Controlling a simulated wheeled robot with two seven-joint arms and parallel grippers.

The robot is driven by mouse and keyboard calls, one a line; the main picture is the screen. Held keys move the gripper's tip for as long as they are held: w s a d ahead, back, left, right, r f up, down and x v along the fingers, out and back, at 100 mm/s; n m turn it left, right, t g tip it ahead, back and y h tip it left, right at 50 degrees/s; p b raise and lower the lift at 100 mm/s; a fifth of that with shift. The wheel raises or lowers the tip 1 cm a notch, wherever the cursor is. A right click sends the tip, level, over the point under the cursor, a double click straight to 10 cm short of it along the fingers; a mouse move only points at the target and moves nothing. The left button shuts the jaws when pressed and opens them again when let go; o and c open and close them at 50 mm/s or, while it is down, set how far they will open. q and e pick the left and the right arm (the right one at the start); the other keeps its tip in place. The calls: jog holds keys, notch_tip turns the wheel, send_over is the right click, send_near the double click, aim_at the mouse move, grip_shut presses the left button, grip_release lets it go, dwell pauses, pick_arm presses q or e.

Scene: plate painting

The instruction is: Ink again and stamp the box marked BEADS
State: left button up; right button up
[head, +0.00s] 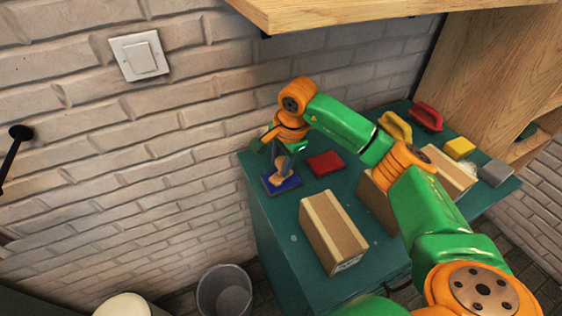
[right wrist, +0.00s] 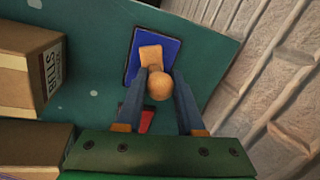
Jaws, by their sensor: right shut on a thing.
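My right gripper (head: 273,160) is at the left end of the green cabinet top. In the right wrist view its two fingers (right wrist: 168,108) are shut on the round knob of a wooden stamp (right wrist: 158,86). The stamp's block is over the blue ink pad (right wrist: 138,73); I cannot tell whether it touches. In the head view the stamp (head: 281,178) is at the blue pad (head: 288,186). A box (right wrist: 22,88) in the right wrist view reads BILLS. I cannot read BEADS on any box. My left gripper is not in view.
A red pad (head: 325,163) lies beside the blue one. A cardboard box (head: 333,232) stands at the front, with others behind my right arm. Yellow (head: 459,147), grey (head: 495,172) and red (head: 427,116) items lie at the right. A wooden shelf (head: 340,12) hangs above.

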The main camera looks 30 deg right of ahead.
jog(key=shift+w+p+v, duration=0.25)
jog(key=shift+p+v, duration=0.7)
jog(key=shift+v, duration=0.2)
jog(key=shift+w+p+v, duration=0.25)
jog(key=shift+p+v, duration=0.7)
jog(key=shift+v, duration=0.2)
jog(key=shift+w+p+v, duration=0.3)
jog(key=shift+p+v, duration=0.65)
jog(key=shift+v, duration=0.2)
jog(key=shift+a+r, duration=0.1)
